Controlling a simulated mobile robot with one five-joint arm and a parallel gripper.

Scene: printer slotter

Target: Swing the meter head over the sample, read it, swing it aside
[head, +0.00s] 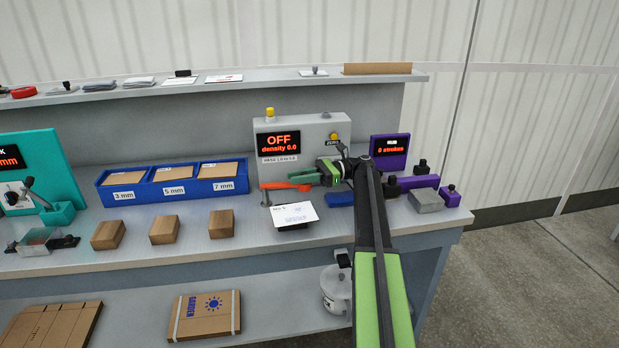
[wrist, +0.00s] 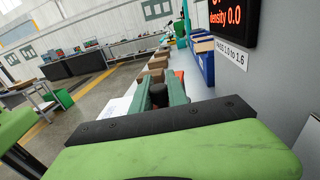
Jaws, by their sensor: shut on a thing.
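The density meter (head: 305,128) is a grey box at the back of the bench. Its display reads "OFF, density 0.0", and its label (wrist: 232,50) reads "PASS 1.0 to 1.6". An orange swing arm (head: 276,186) lies across its front, behind the sample card, with a small grey post at its left end. The white sample card (head: 293,214) lies on the bench in front of it. My gripper (head: 304,179) reaches in from the right at the orange arm. In the wrist view its teal fingers are closed around a dark knob (wrist: 158,95). The knob's base is hidden.
A blue bin (head: 173,188) with brown cards stands left, with brown blocks (head: 164,230) in front. A purple counter (head: 389,150) reading "0 strokes" and a purple tool with a grey block (head: 425,201) stand right. A blue block (head: 340,199) lies under my arm.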

